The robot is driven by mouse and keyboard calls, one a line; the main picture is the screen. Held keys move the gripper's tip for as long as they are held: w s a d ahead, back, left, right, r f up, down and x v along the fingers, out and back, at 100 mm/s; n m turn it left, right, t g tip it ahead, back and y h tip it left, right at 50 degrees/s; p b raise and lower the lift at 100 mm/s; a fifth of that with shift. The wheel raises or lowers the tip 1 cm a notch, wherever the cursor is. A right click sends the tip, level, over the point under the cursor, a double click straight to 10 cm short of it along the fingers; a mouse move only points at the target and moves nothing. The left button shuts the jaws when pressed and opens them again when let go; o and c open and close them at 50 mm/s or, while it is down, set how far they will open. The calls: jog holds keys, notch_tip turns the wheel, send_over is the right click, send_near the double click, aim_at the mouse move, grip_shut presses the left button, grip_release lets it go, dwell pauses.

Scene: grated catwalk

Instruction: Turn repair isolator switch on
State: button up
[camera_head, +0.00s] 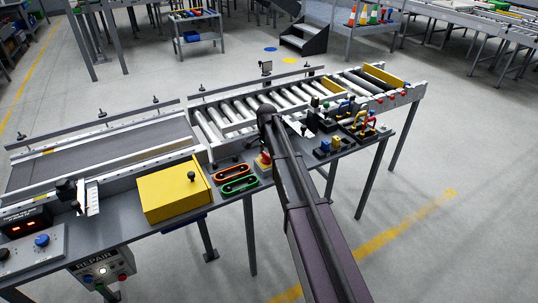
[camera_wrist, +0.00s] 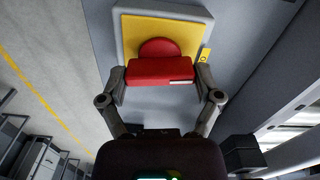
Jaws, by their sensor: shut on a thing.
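The repair isolator switch shows in the wrist view as a red handle (camera_wrist: 160,71) on a yellow plate (camera_wrist: 133,42) in a grey box. The handle bar lies crosswise in the picture, with a rounded red hub behind it. My gripper (camera_wrist: 160,82) has one finger at each end of the bar and is shut on it. A small yellow label (camera_wrist: 206,55) with a round mark sits right of the plate. In the head view, a red and yellow switch (camera_head: 263,162) shows partly beside my arm, which hides my gripper there.
A yellow box (camera_head: 172,194) and orange and green handles (camera_head: 234,178) stand left of the switch on the bench. Blue and yellow blocks (camera_head: 328,147) and several coloured-handled items stand to the right. A roller conveyor (camera_head: 235,120) runs behind. A REPAIR panel (camera_head: 100,267) hangs below the bench.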

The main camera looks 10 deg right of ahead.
jog(key=shift+w+a+m, duration=0.15)
jog(key=shift+m, duration=0.75)
jog(key=o, duration=0.9)
jog(key=shift+w, duration=0.1)
jog(key=shift+s, duration=0.2)
